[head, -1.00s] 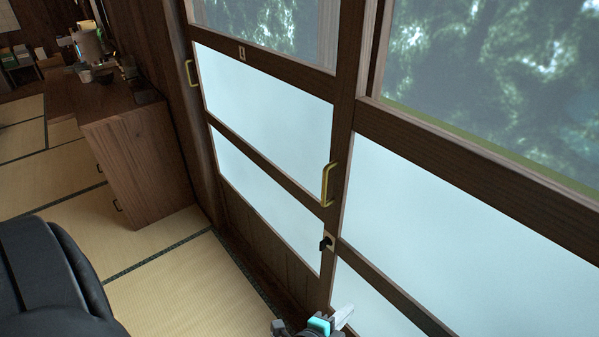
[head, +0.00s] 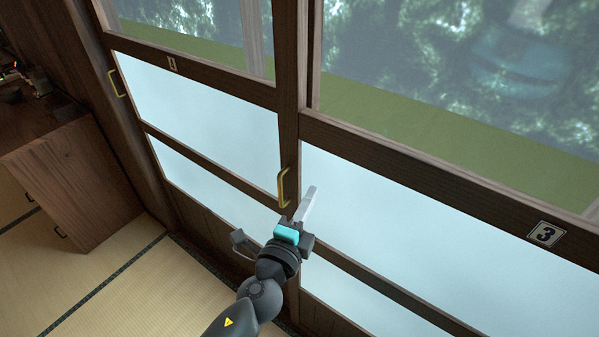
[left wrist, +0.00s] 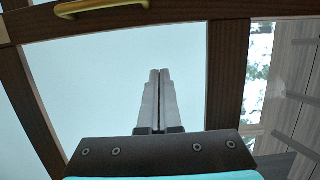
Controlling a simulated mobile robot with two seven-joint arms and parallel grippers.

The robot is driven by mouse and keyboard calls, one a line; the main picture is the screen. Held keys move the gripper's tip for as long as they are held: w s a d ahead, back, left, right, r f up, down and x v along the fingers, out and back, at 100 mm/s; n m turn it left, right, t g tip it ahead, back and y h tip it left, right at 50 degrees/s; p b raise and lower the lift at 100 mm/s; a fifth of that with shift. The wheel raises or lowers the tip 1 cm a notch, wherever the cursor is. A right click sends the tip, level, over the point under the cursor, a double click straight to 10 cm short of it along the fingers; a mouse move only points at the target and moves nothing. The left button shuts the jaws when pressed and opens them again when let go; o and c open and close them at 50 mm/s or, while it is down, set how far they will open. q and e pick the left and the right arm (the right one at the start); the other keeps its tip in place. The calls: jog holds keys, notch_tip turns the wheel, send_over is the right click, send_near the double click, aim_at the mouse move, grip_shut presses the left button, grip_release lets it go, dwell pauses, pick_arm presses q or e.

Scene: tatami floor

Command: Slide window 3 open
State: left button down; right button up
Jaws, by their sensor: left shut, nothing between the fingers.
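Window 3 (head: 430,185) is the wood-framed sliding panel at the right in the head view, with clear glass above and frosted glass below. Its number plate (head: 546,234) reads 3. A brass pull handle (head: 284,187) is fixed upright on the dark stile at the panel's left edge. A brass handle (left wrist: 100,8) also shows at the top of the left wrist view. My left gripper (head: 309,195) is shut and empty, just right of and below the handle, apart from it as far as I can tell. Its closed fingers (left wrist: 160,75) point toward the frosted pane. My right gripper is out of view.
Another window panel (head: 200,100) with a brass handle (head: 117,83) stands to the left. A wooden cabinet (head: 75,185) stands at the far left. Tatami floor (head: 130,290) is clear at the lower left.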

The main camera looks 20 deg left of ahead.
aim_at(306, 166)
pick_arm(q)
jog(key=w, duration=0.4)
jog(key=shift+w+d, duration=0.15)
jog(key=shift+d, duration=0.05)
jog(key=shift+w+a+p, duration=0.1)
jog(key=shift+w+a, duration=0.1)
jog(key=shift+a, duration=0.45)
jog(key=shift+w+a+p, duration=0.15)
jog(key=shift+w+a, duration=0.1)
jog(key=shift+a, duration=0.35)
jog(key=shift+w+a+p, duration=0.1)
jog(key=shift+w+a, duration=0.1)
jog(key=shift+a, duration=0.45)
